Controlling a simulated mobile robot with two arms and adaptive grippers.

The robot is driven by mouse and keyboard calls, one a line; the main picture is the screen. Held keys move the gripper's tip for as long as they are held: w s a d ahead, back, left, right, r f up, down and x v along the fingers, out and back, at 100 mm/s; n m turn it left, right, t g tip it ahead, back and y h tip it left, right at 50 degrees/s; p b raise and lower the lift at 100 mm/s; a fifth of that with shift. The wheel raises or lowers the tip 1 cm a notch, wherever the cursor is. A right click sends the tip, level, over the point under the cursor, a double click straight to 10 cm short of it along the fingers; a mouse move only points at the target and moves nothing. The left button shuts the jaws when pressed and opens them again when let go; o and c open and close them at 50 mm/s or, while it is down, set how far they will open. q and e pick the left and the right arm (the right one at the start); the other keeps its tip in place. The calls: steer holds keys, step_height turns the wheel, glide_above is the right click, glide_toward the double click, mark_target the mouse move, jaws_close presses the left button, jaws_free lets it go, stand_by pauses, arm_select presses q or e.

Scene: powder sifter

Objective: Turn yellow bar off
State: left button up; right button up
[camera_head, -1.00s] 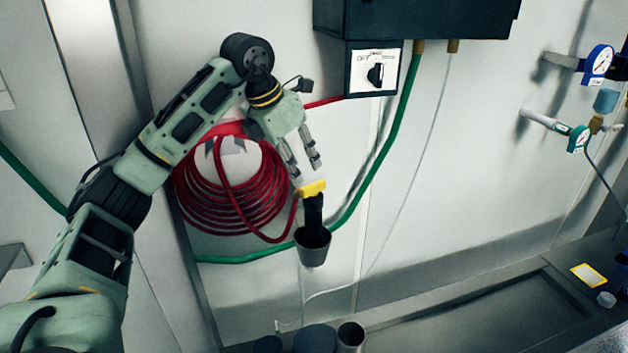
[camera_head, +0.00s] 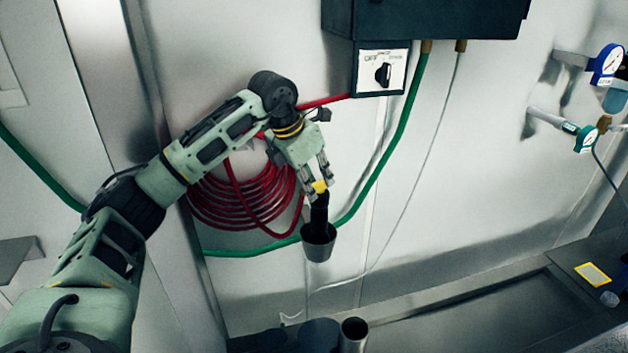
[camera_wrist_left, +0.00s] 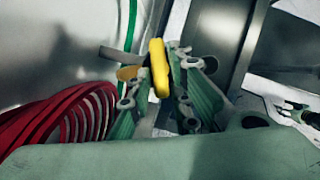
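The yellow bar (camera_head: 320,187) sits on top of a black fitting (camera_head: 319,210) with a grey cup-shaped end (camera_head: 318,246), in front of the wall. My left gripper (camera_head: 319,187) reaches down to it from the upper left, with its fingertips around the bar. In the left wrist view the yellow bar (camera_wrist_left: 158,68) stands upright in the picture, between the two green fingers (camera_wrist_left: 160,80). The fingers are apart, and I cannot tell whether either touches the bar. My right gripper is not in view.
A coiled red hose (camera_head: 240,200) hangs behind my left arm. A green hose (camera_head: 385,160) runs down the wall beside the fitting. A dark box with a switch panel (camera_head: 381,72) is above. Gauges (camera_head: 606,64) are at right, and a sink-like basin (camera_head: 470,315) is below.

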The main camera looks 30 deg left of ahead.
arm_select(q)
jaws_close()
steer(key=shift+n, duration=0.3)
steer(key=shift+o, duration=2.3)
jaws_free()
steer(key=v, duration=1.2)
steer(key=shift+d, duration=0.15)
steer(key=shift+s, duration=0.1)
